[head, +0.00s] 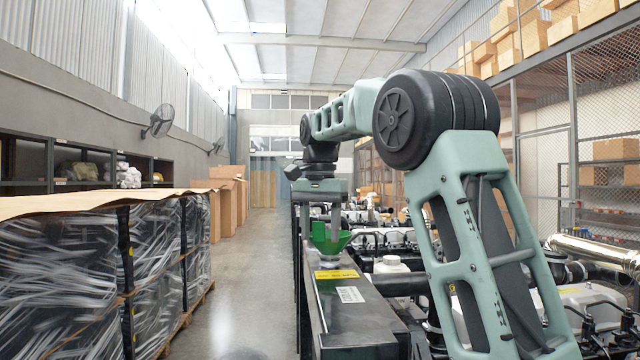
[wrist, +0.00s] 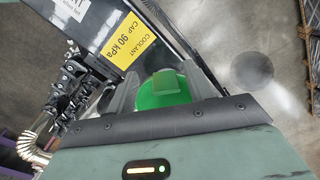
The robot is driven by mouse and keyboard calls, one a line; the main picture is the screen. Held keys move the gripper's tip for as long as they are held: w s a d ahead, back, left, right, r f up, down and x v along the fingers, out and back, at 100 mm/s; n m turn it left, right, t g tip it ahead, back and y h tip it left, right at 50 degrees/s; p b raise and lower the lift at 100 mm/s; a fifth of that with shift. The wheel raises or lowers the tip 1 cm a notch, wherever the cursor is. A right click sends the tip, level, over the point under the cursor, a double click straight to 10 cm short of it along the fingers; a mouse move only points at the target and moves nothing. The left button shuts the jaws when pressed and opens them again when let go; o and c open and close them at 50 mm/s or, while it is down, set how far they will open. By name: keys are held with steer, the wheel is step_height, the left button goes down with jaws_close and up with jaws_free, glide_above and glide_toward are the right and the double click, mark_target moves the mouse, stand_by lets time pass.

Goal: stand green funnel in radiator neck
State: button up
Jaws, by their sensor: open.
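The green funnel (head: 331,241) stands mouth up at the radiator neck (head: 328,262), a short pale metal ring on top of the dark radiator tank (head: 365,320). It looks roughly upright, and its spout is hidden. My gripper (head: 322,214) points down right above the funnel. In the wrist view, the fingers of my gripper (wrist: 163,84) are apart, one on each side of the green funnel (wrist: 162,92). I cannot tell whether either finger touches it. The neck is hidden in the wrist view.
A yellow coolant cap label (head: 337,274) lies on the tank top near the neck. Engines with pipes and hoses fill the right side. Wrapped pallets (head: 70,280) stand at the left. The aisle floor (head: 245,270) between is clear.

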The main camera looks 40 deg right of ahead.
step_height(320, 180, up, 15)
steer(key=p, duration=0.3)
steer(key=shift+p, duration=0.3)
steer(key=shift+f, duration=0.15)
steer(key=s+a+f+n+y+b, duration=0.1)
steer(key=s+a+f+n+b, duration=0.15)
steer(key=a+f+n, duration=0.7)
steer(key=s+a+f+n+b, duration=0.1)
steer(key=a+f+n+b, duration=0.15)
steer(key=a+f, duration=1.4)
steer(key=s+a+f+n+b, duration=0.3)
steer(key=s+a+f+n, duration=0.2)
steer(key=s+a+f, duration=0.3)
steer(key=s+f, duration=0.4)
steer(key=shift+s+a+f+b, duration=0.15)
steer(key=shift+s+a+b, duration=0.05)
steer(key=shift+a+b, duration=0.15)
steer(key=s+f+n, duration=0.1)
steer(key=s+f, duration=0.2)
steer(key=s+f+n+b, duration=0.1)
steer(key=s+f+n, duration=0.1)
steer(key=s+f, duration=0.1)
steer(key=s+f+n, duration=0.1)
steer(key=s+f, duration=0.2)
steer(key=s, duration=0.2)
steer(key=shift+s+d+f+b, duration=0.1)
steer(key=shift+s+d+b, duration=0.15)
steer(key=shift+b, duration=0.05)
steer(key=shift+c, duration=0.2)
